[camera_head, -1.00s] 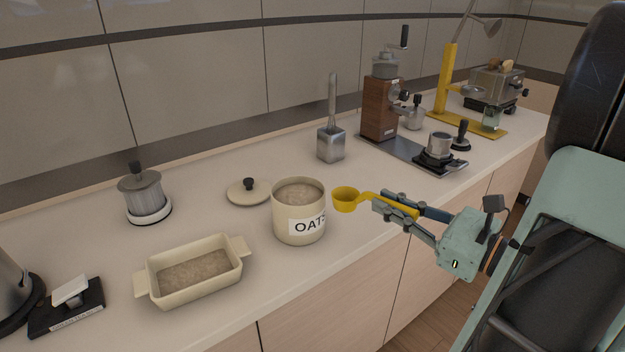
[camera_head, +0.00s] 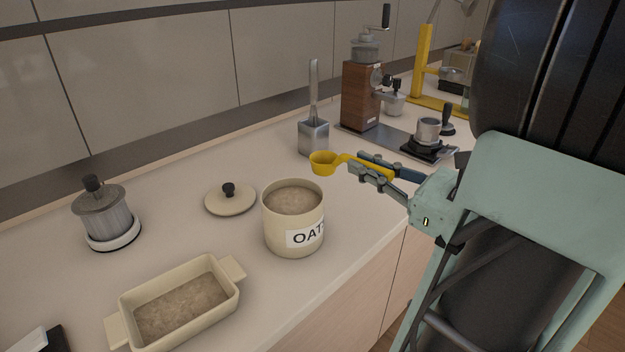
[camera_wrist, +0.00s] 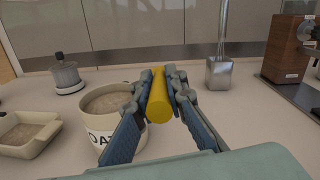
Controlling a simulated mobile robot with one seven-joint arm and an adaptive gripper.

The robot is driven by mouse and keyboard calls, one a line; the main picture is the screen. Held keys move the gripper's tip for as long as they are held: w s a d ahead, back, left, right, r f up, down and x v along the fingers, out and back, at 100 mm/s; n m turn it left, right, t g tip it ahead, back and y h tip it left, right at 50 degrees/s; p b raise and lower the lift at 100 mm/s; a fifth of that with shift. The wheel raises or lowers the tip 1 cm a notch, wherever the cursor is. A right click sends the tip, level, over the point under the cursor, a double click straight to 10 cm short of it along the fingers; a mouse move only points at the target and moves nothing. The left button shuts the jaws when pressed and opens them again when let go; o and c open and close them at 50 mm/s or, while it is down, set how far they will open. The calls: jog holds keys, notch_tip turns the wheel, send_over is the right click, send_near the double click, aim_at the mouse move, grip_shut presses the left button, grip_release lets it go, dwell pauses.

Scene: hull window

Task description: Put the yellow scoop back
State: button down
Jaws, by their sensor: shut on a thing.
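The yellow scoop (camera_head: 323,163) is held by its handle in my gripper (camera_head: 366,168), which is shut on it. Its cup points left, above the counter and just right of and behind the oats jar. In the wrist view the yellow handle (camera_wrist: 158,98) lies between the fingers (camera_wrist: 160,84); the scoop's cup is hidden there. The cream jar (camera_head: 293,226) marked with "OAT" lettering is open and filled with oats. A metal holder (camera_head: 313,138) with an upright handle stands behind the scoop; it also shows in the wrist view (camera_wrist: 219,73).
A round lid (camera_head: 230,199) with a black knob lies left of the jar. A cream oat-filled dish (camera_head: 180,305) is at the front left, a metal canister (camera_head: 105,215) at the left. A wooden grinder (camera_head: 361,95) and a black-handled tool (camera_head: 428,140) stand at the back right.

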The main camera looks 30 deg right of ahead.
jog(key=w+d+f+b, duration=0.1)
jog(key=w+f+b, duration=0.1)
jog(key=w, duration=0.1)
jog(key=w+d+f+b, duration=0.1)
jog(key=w+f+b, duration=0.1)
jog(key=f, duration=0.1)
jog(key=w+d+f+b, duration=0.1)
jog(key=w+f+b, duration=0.1)
jog(key=w, duration=0.1)
jog(key=shift+w+f+b, duration=0.25)
jog(key=shift+w+b, duration=0.1)
jog(key=shift+b, duration=0.05)
jog(key=shift+w+f, duration=0.15)
jog(key=shift+f, duration=0.1)
notch_tip(320, 180, down, 3)
jog(key=b, duration=0.3)
jog(key=shift+w+f+b, duration=0.15)
jog(key=shift+f+b, duration=0.05)
jog(key=shift+b, duration=0.1)
jog(key=shift+r, duration=0.1)
jog(key=c, duration=2.4)
grip_release()
jog(key=shift+f, duration=0.2)
jog(key=o, duration=0.4)
jog(key=shift+o, duration=0.2)
